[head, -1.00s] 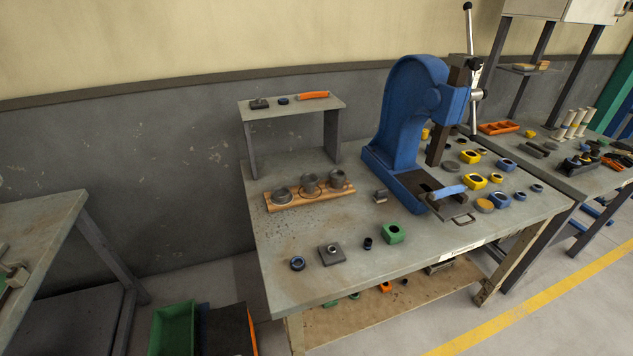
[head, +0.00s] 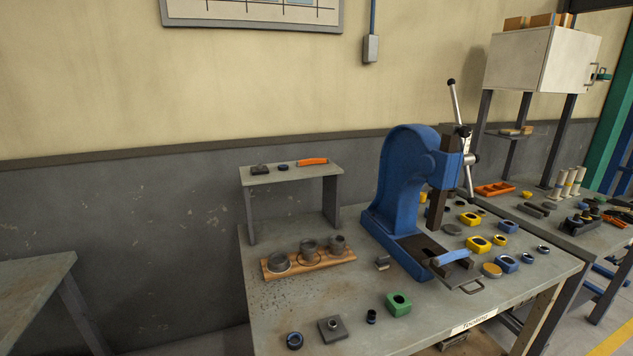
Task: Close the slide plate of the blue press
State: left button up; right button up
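The blue press (head: 398,190) stands on the grey workbench, with its base reaching toward the bench's front edge. Its dark ram (head: 437,200) hangs over the base, and a lever with black knobs (head: 457,125) rises at its upper right. The slide plate (head: 466,283) is a dark plate with a loop handle (head: 473,287) at the front of the base; it sticks out from the base toward the front edge. A blue bar (head: 451,257) lies across the base just above the plate and partly hides it. Neither of my grippers is in view.
A green block (head: 398,304), a small dark ring (head: 371,316) and a grey square block (head: 333,329) lie left of the plate. Yellow and blue blocks (head: 479,244) crowd its right. A wooden rack (head: 309,262) and a small raised shelf (head: 290,174) stand behind.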

aim_at(460, 277)
jog(key=z, duration=1.3)
